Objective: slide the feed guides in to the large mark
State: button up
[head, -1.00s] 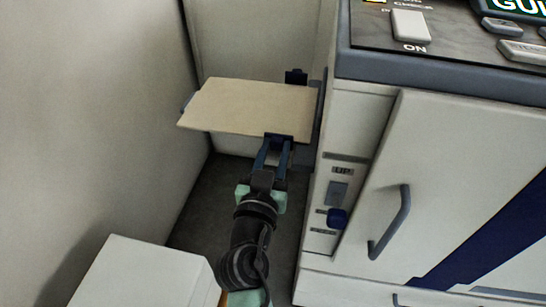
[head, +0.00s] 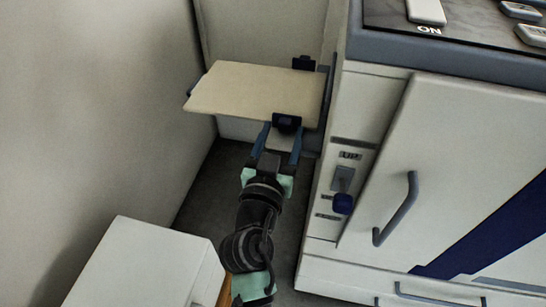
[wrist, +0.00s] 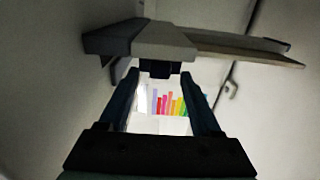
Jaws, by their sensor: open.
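The feed tray (head: 225,92) is a pale flat board fixed to the left side of the machine. One dark feed guide (head: 287,122) is at its near edge and the other dark guide (head: 304,63) at its far edge, both close to the machine. My gripper (head: 280,138) is open, with its blue fingers spread on either side of the near guide. In the wrist view, the dark guide block (wrist: 160,69) shows between and just beyond the fingertips of my gripper (wrist: 162,76). Contact cannot be told. The large mark cannot be made out.
A wall (head: 100,120) is on the left. A white box (head: 140,265) stands at the lower left. Dark floor lies below the tray.

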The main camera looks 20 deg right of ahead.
jog(key=v, duration=1.2)
jog(key=shift+w, duration=0.15)
jog(key=w+a+r+n+t+y+p, duration=0.1)
jog(key=w+a+r+t, duration=0.15)
jog(key=r, duration=0.95)
jog(key=w+a+r+t+y+p, duration=0.1)
jog(key=w+r+t+y, duration=0.15)
jog(key=r, duration=0.85)
jog(key=s+a+r+n+t+y+p, duration=0.1)
jog(key=s+a+r+n+t+y, duration=0.15)
jog(key=r, duration=0.65)
jog(key=s+a+r+n+t+y+p, duration=0.1)
jog(key=s+a+r+n+t+y, duration=0.15)
jog(key=r, duration=0.55)
jog(key=s+a+r+n+t+y+p, duration=0.15)
jog(key=s+r, duration=0.25)
jog(key=r, duration=0.5)
notch_tip(320, 180, up, 35)
jog(key=p, duration=3.5)
jog(key=shift+w+m+t, duration=0.35)
jog(key=shift+w+t, duration=0.05)
jog(key=shift+t, duration=0.05)
